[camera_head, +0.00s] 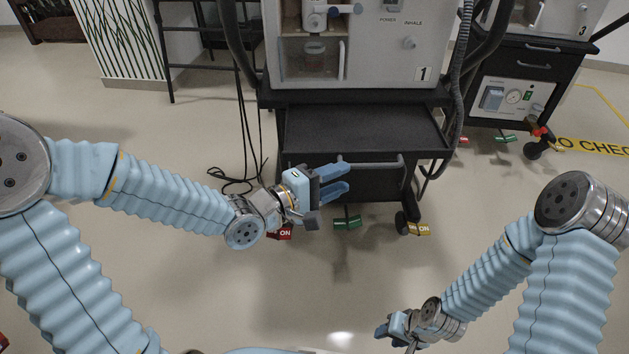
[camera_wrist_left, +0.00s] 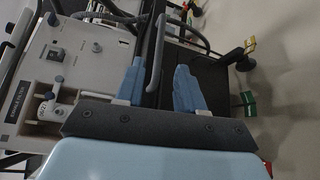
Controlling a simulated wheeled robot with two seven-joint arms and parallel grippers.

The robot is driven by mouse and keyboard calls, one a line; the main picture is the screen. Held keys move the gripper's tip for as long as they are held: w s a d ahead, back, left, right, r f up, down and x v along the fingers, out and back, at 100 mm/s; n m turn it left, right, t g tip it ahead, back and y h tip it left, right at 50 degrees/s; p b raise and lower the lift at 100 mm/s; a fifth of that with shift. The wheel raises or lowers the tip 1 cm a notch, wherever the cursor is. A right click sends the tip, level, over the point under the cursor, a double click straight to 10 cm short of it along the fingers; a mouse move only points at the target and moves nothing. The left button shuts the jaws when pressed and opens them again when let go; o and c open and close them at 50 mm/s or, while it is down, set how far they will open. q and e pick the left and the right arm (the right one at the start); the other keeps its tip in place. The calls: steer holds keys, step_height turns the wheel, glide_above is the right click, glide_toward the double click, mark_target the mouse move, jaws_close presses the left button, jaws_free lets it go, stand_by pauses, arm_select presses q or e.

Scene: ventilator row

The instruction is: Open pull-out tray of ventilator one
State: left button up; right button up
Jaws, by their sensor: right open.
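Ventilator one (camera_head: 390,55) is a grey box marked 1 on a black cart, at the top of the head view. It also shows in the left wrist view (camera_wrist_left: 85,45). A flat black pull-out tray (camera_head: 365,130) lies below its shelf. A grey bar handle (camera_head: 380,163) runs along the front below the tray surface. My left gripper (camera_head: 346,178) is open at the left part of this handle. In the left wrist view the handle (camera_wrist_left: 154,60) passes between the spread fingers, nearer one; contact cannot be told. My right gripper (camera_head: 386,335) is open and empty, low and away from the cart.
Red, green and yellow tags (camera_head: 347,223) sit by the cart's feet. Dark hoses (camera_head: 460,110) hang along its right side. Another cart with ventilator three (camera_head: 515,97) stands at right, near yellow floor tape (camera_head: 595,145). A black rack (camera_head: 200,50) stands at left. The floor in front is clear.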

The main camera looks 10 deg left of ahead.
arm_select(q)
steer(key=b+v, duration=0.6)
steer(key=b, duration=0.2)
steer(key=shift+s+a, duration=0.1)
steer(key=shift+a, duration=0.05)
